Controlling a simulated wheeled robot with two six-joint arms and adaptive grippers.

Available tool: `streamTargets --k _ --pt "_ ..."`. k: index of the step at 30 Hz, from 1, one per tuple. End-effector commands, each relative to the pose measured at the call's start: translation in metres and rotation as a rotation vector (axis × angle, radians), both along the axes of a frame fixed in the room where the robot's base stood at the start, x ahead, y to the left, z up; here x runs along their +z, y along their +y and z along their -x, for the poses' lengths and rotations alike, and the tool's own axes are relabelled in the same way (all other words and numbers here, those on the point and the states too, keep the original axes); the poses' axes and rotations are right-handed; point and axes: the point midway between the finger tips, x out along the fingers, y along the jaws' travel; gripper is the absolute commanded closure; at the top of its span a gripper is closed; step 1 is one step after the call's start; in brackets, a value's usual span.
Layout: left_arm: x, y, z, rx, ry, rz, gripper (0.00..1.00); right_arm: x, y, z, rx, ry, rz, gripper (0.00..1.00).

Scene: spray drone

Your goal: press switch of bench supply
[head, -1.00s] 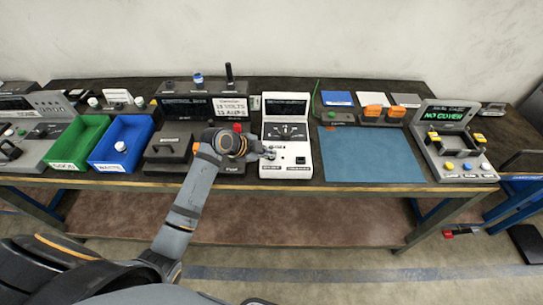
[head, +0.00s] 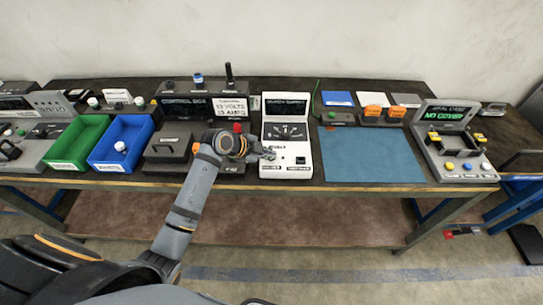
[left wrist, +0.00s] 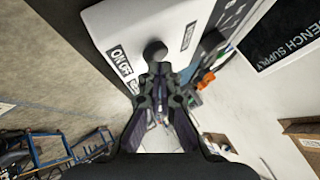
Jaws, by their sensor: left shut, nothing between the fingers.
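The bench supply (head: 287,173) is a white box with a dark display and a gauge, standing at the middle of the bench. A small black control (head: 301,160) is on its right front part. In the left wrist view, its white face (left wrist: 130,28) carries an "ON/OFF" label and a round black knob-like part (left wrist: 154,51). My left gripper (head: 269,153) is shut and empty at the supply's left front part. In the left wrist view its fingertips (left wrist: 160,70) are right by the round black part; I cannot tell whether they touch. My right gripper is not in view.
Left of the supply stand a control box (head: 186,107), a blue bin (head: 142,130) and a green bin (head: 66,160). A blue mat (head: 370,155) lies clear to its right. A seal case unit (head: 455,160) with coloured buttons stands further right.

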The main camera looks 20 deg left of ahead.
Motion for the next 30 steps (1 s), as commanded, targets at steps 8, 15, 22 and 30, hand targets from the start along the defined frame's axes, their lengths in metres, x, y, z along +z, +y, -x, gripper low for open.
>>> streamTargets --k 8,15,22,30 --pt "-0.005 0.0 0.0 0.0 0.001 0.001 1.0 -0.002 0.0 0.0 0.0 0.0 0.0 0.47" --pt "0.0 0.0 0.0 0.0 0.001 0.001 1.0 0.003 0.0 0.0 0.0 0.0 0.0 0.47" --pt "0.004 0.0 0.0 0.0 0.001 0.001 1.0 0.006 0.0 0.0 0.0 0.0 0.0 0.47" --pt "0.014 0.0 0.0 0.0 0.0 0.0 1.0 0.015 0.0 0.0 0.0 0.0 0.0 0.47"
